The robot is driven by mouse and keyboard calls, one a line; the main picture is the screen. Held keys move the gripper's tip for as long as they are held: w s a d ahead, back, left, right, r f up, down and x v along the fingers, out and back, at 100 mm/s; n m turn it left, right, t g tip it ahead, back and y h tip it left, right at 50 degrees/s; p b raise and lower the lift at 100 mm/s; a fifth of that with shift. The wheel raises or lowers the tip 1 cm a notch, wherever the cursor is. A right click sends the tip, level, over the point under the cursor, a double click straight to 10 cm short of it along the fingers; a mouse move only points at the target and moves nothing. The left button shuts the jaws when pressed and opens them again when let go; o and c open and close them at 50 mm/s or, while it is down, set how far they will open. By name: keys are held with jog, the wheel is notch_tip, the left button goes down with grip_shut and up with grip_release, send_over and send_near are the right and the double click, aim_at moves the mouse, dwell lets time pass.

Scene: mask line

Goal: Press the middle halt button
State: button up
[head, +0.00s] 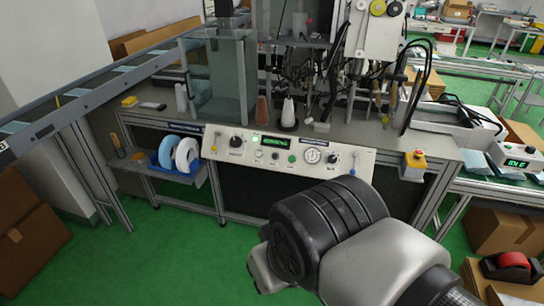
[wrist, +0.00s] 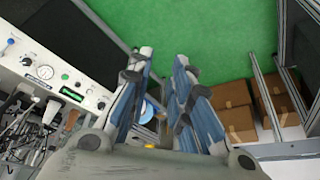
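A halt button (head: 414,155), orange-red on a yellow collar, sits on a small pale box at the right front corner of the workbench. I cannot make out other halt buttons for certain. The white control panel (head: 222,147) on the bench front has knobs, a green display, a gauge and small buttons; it also shows in the wrist view (wrist: 20,55). My gripper (wrist: 165,56) has its blue-grey fingers apart with nothing between them. It points down at the green floor, with the panel to its left in the wrist view. My arm hides part of the bench front.
White and blue rolls (head: 187,155) lie on a low shelf at the left of the bench. A conveyor (head: 75,100) runs along the left. A display box (head: 515,160) and cardboard boxes (head: 500,228) stand at right. Green floor (head: 150,265) is clear at lower left.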

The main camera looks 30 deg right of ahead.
grip_shut()
dwell(1.2)
